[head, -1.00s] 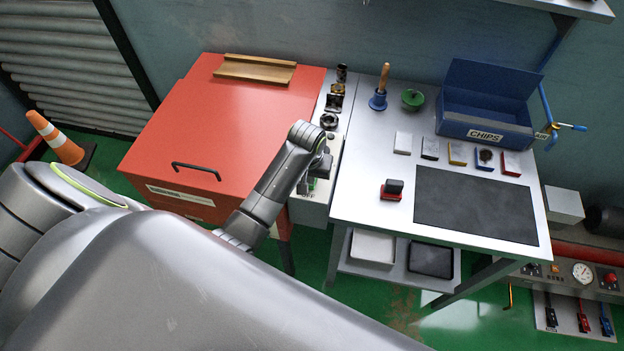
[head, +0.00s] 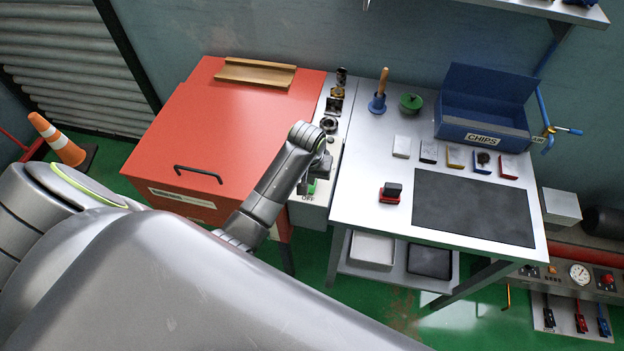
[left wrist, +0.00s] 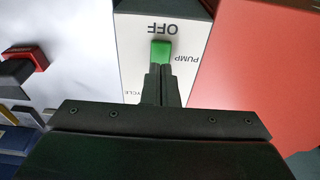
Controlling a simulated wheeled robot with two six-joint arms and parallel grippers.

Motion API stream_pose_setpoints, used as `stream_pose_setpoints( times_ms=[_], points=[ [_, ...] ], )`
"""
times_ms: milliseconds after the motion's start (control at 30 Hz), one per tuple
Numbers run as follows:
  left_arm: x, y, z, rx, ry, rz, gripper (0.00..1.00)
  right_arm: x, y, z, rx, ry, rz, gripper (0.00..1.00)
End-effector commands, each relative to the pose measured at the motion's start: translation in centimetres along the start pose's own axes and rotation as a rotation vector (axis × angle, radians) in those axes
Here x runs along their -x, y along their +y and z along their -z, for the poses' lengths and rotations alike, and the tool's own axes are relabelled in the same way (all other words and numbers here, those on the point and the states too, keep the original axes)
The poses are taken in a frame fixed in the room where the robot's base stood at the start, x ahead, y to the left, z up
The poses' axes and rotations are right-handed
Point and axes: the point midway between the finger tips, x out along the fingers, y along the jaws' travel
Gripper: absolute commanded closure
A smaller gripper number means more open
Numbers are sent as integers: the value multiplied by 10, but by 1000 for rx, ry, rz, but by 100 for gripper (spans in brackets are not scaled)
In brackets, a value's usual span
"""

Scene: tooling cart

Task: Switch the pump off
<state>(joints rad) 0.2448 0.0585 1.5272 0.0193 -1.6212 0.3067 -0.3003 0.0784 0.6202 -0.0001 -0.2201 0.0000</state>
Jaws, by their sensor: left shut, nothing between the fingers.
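The pump switch is a green rocker (left wrist: 162,50) on a pale panel (left wrist: 135,55). The words OFF and PUMP beside it read upside down in the left wrist view. In the head view the green switch (head: 311,187) shows partly, just above the OFF label, beside my left gripper. My left gripper (left wrist: 161,72) is shut and empty. Its fingertips are at the edge of the switch opposite the OFF label. I cannot tell whether they touch it. The lower label is partly hidden by the fingers. My right gripper is not in view.
A red cabinet (head: 235,130) stands left of the narrow panel. A grey table (head: 360,200) stands right, with a black mat (head: 474,208), a red-based block (head: 390,192) and a blue CHIPS bin (head: 480,132). Small fittings (head: 331,105) line the panel's far end.

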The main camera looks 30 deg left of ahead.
Motion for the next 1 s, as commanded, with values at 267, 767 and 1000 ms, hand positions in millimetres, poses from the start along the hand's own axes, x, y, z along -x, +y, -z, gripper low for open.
stream_pose_setpoints(
  times_ms=[267, 767, 1000],
  points=[
    [23, 0, 4, 0, 2, 0, 100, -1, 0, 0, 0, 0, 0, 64],
    [46, 0, 7, 0, 0, 0, 100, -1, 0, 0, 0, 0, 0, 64],
    [46, 0, 7, 0, 0, 0, 100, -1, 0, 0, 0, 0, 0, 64]
  ],
)
